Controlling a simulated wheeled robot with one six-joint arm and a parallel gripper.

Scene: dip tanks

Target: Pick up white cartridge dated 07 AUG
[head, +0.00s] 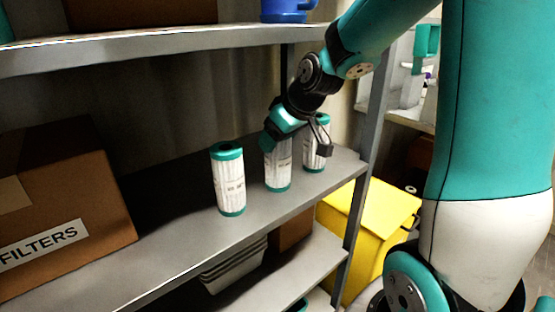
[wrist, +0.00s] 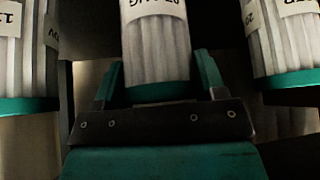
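Three white pleated cartridges with teal end caps stand upright on the shelf. The middle cartridge (head: 278,172) has its top hidden by my gripper (head: 272,138). In the wrist view the middle cartridge (wrist: 155,50) shows upside down, with a label cut off by the top edge; AUG can be read, and the digits before it look like 07. My gripper's teal fingers (wrist: 155,80) are spread to either side of it, open; whether they touch it is unclear. The left cartridge (head: 229,182) stands apart, nearer the front. The right cartridge (head: 316,150) is partly hidden by my wrist.
A cardboard box marked FILTERS (head: 60,205) fills the shelf's left part. An upper shelf (head: 150,42) runs overhead, and a metal post (head: 372,130) stands at the right end. A yellow bin (head: 375,225) is below. Neighbouring cartridges are close to both sides of my gripper.

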